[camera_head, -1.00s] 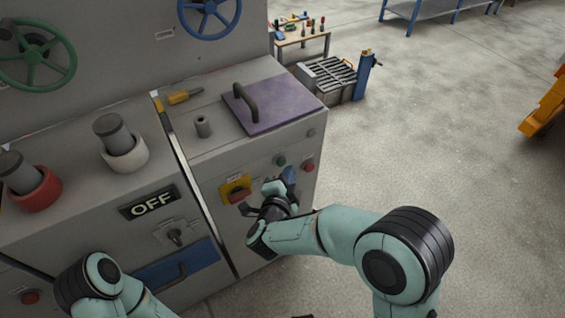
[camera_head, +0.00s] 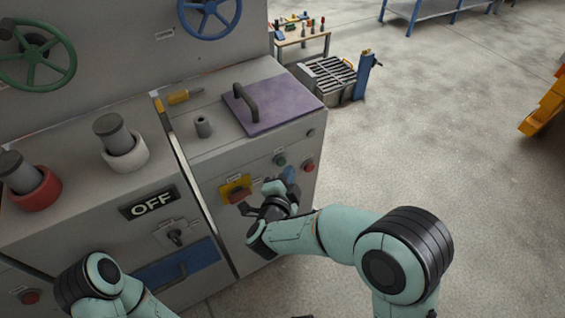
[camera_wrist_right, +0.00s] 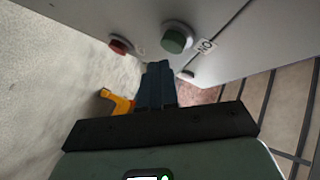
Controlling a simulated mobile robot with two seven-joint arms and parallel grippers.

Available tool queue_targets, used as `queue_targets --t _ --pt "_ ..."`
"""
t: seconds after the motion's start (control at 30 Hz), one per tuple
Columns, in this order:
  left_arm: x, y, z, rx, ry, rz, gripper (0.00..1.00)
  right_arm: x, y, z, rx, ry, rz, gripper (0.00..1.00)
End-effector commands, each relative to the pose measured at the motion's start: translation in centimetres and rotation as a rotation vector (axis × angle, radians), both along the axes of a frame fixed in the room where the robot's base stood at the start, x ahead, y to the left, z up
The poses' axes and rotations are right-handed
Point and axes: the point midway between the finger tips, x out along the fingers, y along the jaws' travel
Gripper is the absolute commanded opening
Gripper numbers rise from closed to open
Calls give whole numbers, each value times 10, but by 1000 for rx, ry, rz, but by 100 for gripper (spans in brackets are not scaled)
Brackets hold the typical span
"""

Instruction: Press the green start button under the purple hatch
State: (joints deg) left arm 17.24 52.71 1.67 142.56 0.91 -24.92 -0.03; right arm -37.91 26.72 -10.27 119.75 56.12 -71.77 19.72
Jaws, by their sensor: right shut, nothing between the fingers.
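The purple hatch (camera_head: 279,103) lies flat and closed on top of the right cabinet, with a dark handle on its left part. The green button (camera_head: 280,160) is on the cabinet's front face below the hatch. It also shows in the right wrist view (camera_wrist_right: 174,40), beyond the fingertips and a little to the right. My right gripper (camera_head: 289,174) is shut and empty, its blue fingers just below the green button in the head view. In the wrist view the fingers (camera_wrist_right: 157,66) appear apart from the button. My left gripper is out of view.
A red button (camera_head: 308,167) sits right of the green one. A yellow plate with a red switch (camera_head: 237,190) is on the left. A grey peg (camera_head: 203,126) and yellow-handled tool (camera_head: 182,96) are on the cabinet top. Open floor (camera_head: 420,140) lies right.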

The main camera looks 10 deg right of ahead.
Motion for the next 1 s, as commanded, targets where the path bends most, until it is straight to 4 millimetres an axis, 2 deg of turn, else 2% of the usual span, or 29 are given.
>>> queue_targets --t 0.23,1.0 --pt "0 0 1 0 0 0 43 7 2 0 0 1 -1 0" --pt "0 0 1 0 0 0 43 12 4 0 0 0 0 0"
